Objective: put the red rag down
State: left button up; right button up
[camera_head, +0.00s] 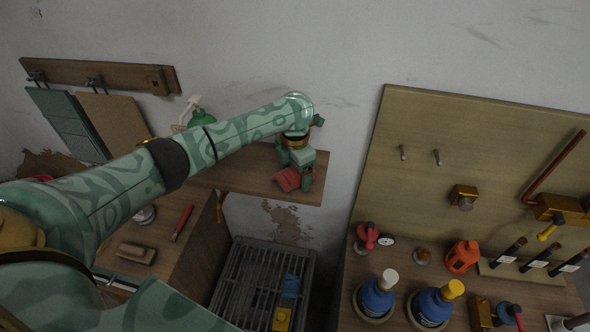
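The red rag (286,180) is a small bunched red piece at the fingers of my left gripper (296,178). The gripper points down over the right end of the wooden shelf (240,178) and appears shut on the rag. One green finger shows to the right of the rag; the other is mostly hidden. I cannot tell whether the rag touches the shelf. My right gripper is not in view.
A green spray bottle (201,116) stands at the back, behind my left arm. A dark slatted crate (262,280) holds blue and yellow items below the shelf.

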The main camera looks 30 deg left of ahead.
aim_at(295, 170)
pick_arm(q)
notch_tip(295, 170, up, 12)
jog(key=p, duration=0.2)
jog(key=shift+r, duration=0.2)
jog(key=shift+f, duration=0.1)
